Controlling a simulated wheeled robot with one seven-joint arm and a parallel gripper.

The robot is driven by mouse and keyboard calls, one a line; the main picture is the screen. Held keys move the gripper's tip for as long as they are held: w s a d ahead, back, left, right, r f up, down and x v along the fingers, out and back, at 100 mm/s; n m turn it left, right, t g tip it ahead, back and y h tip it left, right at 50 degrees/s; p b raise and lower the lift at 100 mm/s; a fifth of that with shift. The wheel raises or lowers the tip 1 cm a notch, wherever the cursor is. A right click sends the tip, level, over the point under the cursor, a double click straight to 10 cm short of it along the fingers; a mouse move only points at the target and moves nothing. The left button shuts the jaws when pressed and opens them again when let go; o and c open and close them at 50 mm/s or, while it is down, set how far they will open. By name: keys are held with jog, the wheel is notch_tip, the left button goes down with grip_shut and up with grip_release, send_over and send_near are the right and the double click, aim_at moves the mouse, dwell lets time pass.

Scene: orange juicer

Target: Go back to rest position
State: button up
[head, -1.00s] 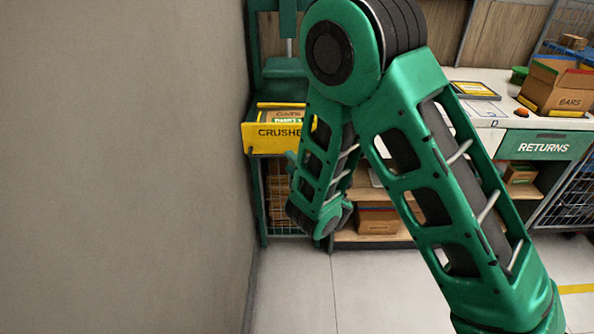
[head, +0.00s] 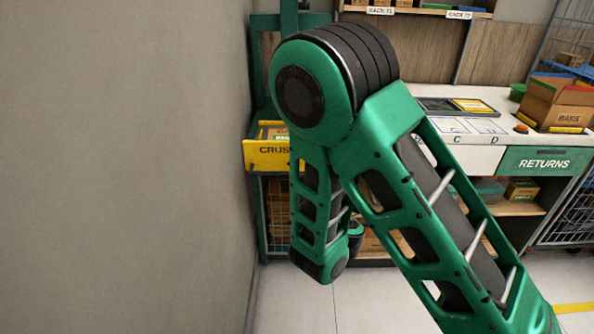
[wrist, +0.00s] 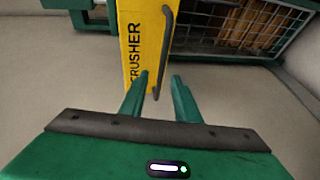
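My gripper (wrist: 158,92) shows in the wrist view with its two green fingers apart and nothing between them. Beyond the fingertips is the yellow crusher drawer front (wrist: 140,40) with a dark bar handle (wrist: 163,50). The fingers overlap the lower end of the handle in the picture; they do not appear closed on it, and I cannot tell the exact gap. In the head view my green arm (head: 430,200) hides the gripper and part of the yellow crusher front (head: 268,155).
A grey wall (head: 120,160) fills the left side. A white counter (head: 470,150) on the right holds an open cardboard box (head: 565,100), with a green RETURNS drawer (head: 543,163) below. A wire cage (head: 575,210) stands at the far right. Pale floor (head: 290,300) is clear in front.

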jog(key=w+d+r+m+h, duration=0.2)
jog(key=d+m+h, duration=0.2)
jog(key=d, duration=0.5)
jog(key=w+d+r+m+h, duration=0.1)
jog(key=d+r+m+h, duration=0.2)
jog(key=d, duration=0.5)
jog(key=s+d+m+g+h, duration=0.3)
jog(key=s+d+m, duration=0.15)
jog(key=d, duration=0.55)
jog(key=s+d+m+g+h, duration=0.25)
jog(key=d+m, duration=0.25)
jog(key=d, duration=0.5)
jog(key=s+d+m+g+y, duration=0.1)
jog(key=s+d+m+g, duration=0.55)
jog(key=s, duration=0.75)
jog(key=s+a+r+m+g+y, duration=0.1)
jog(key=s+a+m+y, duration=0.1)
jog(key=s, duration=0.8)
jog(key=s+a+r+m+g+y, duration=0.1)
jog(key=s+a+r+m+y, duration=0.1)
jog(key=s, duration=0.7)
jog(key=shift+s+a+r+g+y, duration=0.15)
jog(key=shift+s+a+g+y, duration=0.35)
jog(key=shift+y, duration=0.65)
jog(key=shift+w, duration=0.15)
